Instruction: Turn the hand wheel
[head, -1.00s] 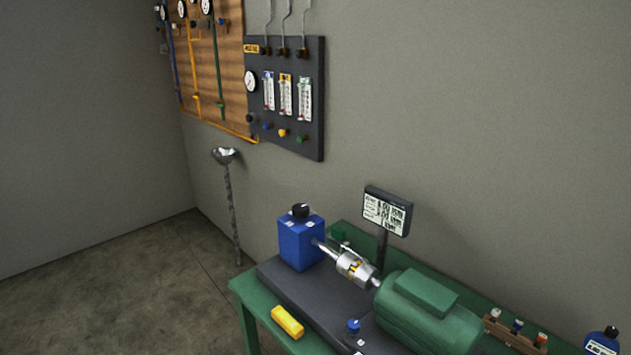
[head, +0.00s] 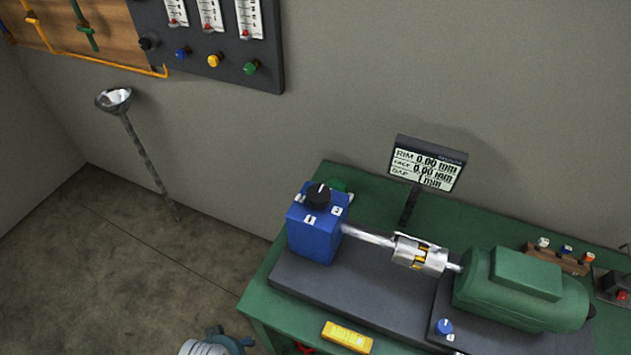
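No hand wheel can be made out for certain. A small red part (head: 305,348) shows at the bottom edge, below the green bench; most of it is cut off, so I cannot tell what it is. On the bench, a blue box (head: 315,236) has a round black knob (head: 317,195) on top. A small blue knob (head: 444,326) sits in front of the green motor (head: 520,290).
The green bench (head: 262,300) carries a shaft with a silver coupling (head: 420,254), a display (head: 428,163) and a yellow block (head: 347,337). A funnel-topped stand (head: 140,150) is by the wall. A gauge panel (head: 215,45) hangs above. The floor at left looks open.

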